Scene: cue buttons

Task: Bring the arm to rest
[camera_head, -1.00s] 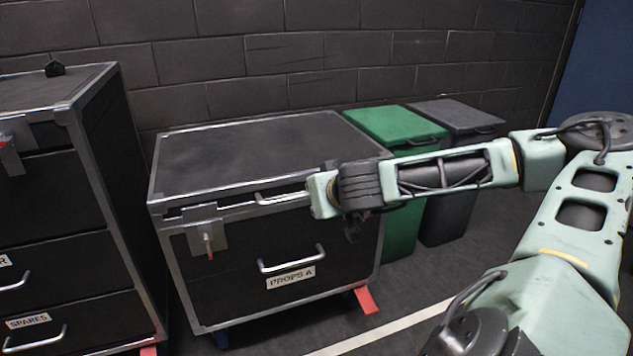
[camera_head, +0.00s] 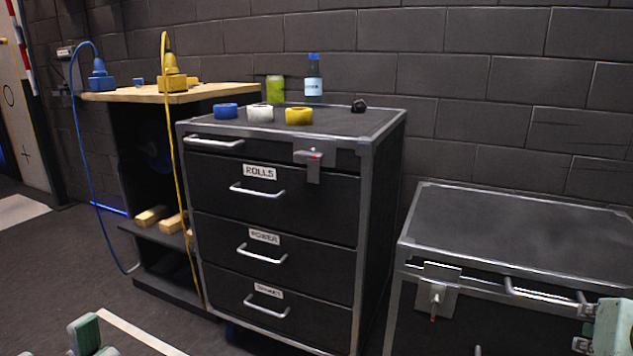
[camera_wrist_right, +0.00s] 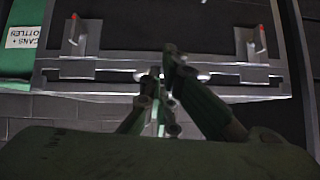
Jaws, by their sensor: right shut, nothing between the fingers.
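My right arm shows at the right edge of the head view, where a pale green piece of it is in front of the low black case (camera_head: 520,225). My right gripper (camera_wrist_right: 160,78) is seen from behind in the right wrist view. Its fingers are shut with nothing between them, in front of the case's metal-edged side with latches and a handle. Whether it touches the case, I cannot tell. A pale green part of my own body shows at the bottom left of the head view.
A black drawer chest (camera_head: 275,215) stands centre, with tape rolls (camera_head: 260,113), a green can (camera_head: 275,90) and a bottle (camera_head: 313,78) on top. A wooden-topped bench (camera_head: 180,94) with cables is left of it. A green bin (camera_wrist_right: 18,65) is beside the case. The left floor is open.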

